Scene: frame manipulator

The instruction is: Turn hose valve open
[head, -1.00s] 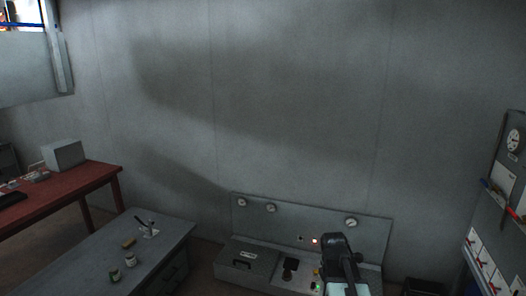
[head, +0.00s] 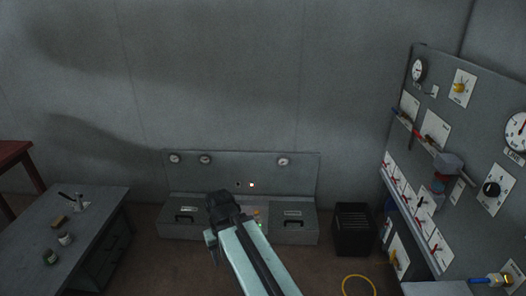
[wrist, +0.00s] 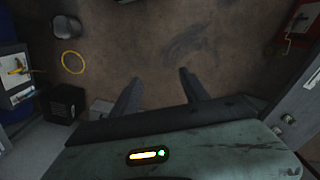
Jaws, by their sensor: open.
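A small valve with a yellow handle (head: 396,260) is on a white plate low on the right-hand panel in the head view. A similar yellow handle on a white plate (wrist: 17,70) shows at the left edge of the wrist view. I cannot tell for certain that this is the hose valve, or how far it is turned. My gripper (wrist: 158,76) is open and empty, pointing at bare floor, well apart from the yellow handle. Its fingers cannot be made out in the head view, where my arm is in front of the low console.
The right-hand panel (head: 452,120) carries gauges, red levers and a black knob. A yellow ring (head: 358,286) lies on the floor near a black bin (head: 354,230). A low console (head: 180,222) stands at the wall. A grey bench (head: 95,205) is at left. Floor between is clear.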

